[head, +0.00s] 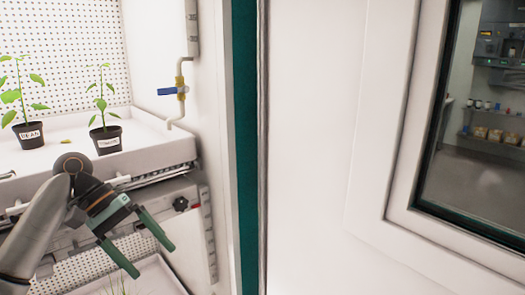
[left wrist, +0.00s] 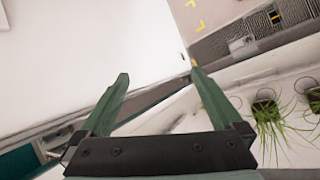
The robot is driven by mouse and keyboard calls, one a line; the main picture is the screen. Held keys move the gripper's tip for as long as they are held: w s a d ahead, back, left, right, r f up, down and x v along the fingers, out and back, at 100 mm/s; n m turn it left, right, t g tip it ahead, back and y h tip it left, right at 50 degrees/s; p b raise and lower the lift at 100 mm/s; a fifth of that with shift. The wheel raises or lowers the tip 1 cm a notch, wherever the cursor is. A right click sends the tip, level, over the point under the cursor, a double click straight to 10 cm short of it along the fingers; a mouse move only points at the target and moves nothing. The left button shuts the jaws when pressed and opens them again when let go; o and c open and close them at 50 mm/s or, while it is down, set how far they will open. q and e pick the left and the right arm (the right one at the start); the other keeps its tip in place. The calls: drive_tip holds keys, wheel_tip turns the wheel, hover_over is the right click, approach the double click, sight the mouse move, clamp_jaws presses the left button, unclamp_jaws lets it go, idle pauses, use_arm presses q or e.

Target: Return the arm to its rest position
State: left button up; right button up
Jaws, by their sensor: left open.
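My left gripper (head: 144,250) is at the lower left of the head view, in front of the chamber shelves. Its two green fingers are apart and nothing is between them. It also shows in the left wrist view (left wrist: 158,85), with the fingers spread over a pale surface. The left arm (head: 36,235) comes in from the lower left corner. My right gripper is not in view.
Two potted seedlings (head: 30,135) (head: 106,138) stand on the upper white tray (head: 165,150). A tap with a blue handle (head: 172,91) is on the chamber wall. A white door (head: 310,150) with a window fills the right. Grassy pots (left wrist: 265,97) show in the left wrist view.

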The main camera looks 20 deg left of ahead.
use_arm(q)
drive_tip(key=w+d+f+m+g+h, duration=0.1)
drive_tip(key=d+f+h, duration=0.1)
drive_tip(key=d, duration=0.5)
drive_tip(key=w+d+f+m+g+h, duration=0.1)
drive_tip(key=d+f+h, duration=0.1)
drive_tip(key=d, duration=0.5)
drive_tip(key=w+a+f+t+y, duration=0.1)
drive_tip(key=a+f+t+y, duration=0.15)
drive_tip(key=f, duration=0.75)
drive_tip(key=a+f+t+y, duration=0.1)
drive_tip(key=f+t+y, duration=0.15)
drive_tip(key=f, duration=0.85)
drive_tip(key=s+a+f+m+t+y, duration=0.2)
drive_tip(key=s+a+f+m+y, duration=0.25)
drive_tip(key=s+f, duration=0.5)
drive_tip(key=s+d+f+m+t, duration=0.2)
drive_tip(key=s+d+f+m, duration=0.15)
drive_tip(key=s+m, duration=0.35)
drive_tip(key=w+d+r+n+t+p, duration=0.1)
drive_tip(key=d+r+n+p, duration=0.3)
drive_tip(key=d, duration=0.8)
drive_tip(key=shift+w+r, duration=0.3)
drive_tip(key=shift+r, duration=0.25)
